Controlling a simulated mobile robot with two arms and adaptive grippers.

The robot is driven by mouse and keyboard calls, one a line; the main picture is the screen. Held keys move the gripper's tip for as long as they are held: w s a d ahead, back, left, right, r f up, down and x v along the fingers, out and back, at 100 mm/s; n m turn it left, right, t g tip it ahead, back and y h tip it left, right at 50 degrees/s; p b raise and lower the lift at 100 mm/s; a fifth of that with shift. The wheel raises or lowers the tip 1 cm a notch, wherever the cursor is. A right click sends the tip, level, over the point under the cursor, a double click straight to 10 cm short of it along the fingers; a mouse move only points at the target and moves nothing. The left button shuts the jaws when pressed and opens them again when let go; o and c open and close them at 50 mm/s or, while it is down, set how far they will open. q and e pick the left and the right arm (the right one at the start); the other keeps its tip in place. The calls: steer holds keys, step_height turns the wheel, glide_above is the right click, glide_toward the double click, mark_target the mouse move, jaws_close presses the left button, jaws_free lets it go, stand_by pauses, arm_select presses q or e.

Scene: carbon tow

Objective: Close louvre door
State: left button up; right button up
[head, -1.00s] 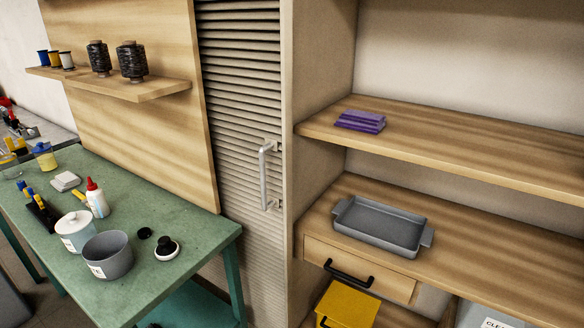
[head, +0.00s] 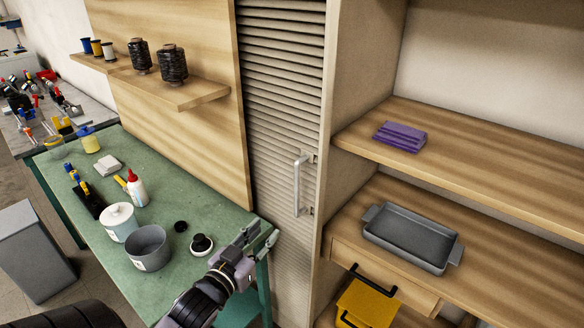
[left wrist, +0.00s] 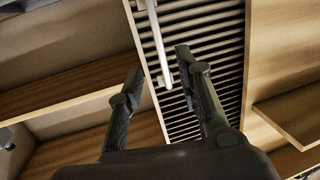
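The louvre door (head: 282,110) is a tall slatted panel between the wooden back board and the open shelving in the head view. Its pale vertical bar handle (head: 298,186) is near its right edge. I cannot tell how far the door stands open. My left gripper (head: 262,236) is open and empty, low and left of the handle, over the bench's right end. In the left wrist view the slats (left wrist: 180,80) and the handle (left wrist: 154,42) show beyond the two spread fingers (left wrist: 157,75). The handle appears between the fingertips, not gripped. My right gripper is out of view.
The green bench (head: 165,222) holds a grey pot (head: 148,250), a white jar (head: 119,222) and bottles. The shelving at right holds purple packs (head: 400,137) and a grey tray (head: 408,240). A yellow bin (head: 368,304) stands below the drawer.

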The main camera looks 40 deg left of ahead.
mark_target(296, 181)
arm_select(q)
step_height(296, 181, up, 5)
steer(key=t, duration=0.1)
steer(key=w+p, duration=0.1)
steer(key=w, duration=0.4)
steer(key=w+a+p, duration=0.1)
steer(key=w, duration=0.4)
steer(key=w+p, duration=0.2)
steer(key=w, duration=0.3)
steer(key=shift+w+a+r, duration=0.1)
steer(key=shift+w+a, duration=0.2)
steer(key=shift+w, duration=0.6)
steer(key=shift+c, duration=0.3)
jaws_close()
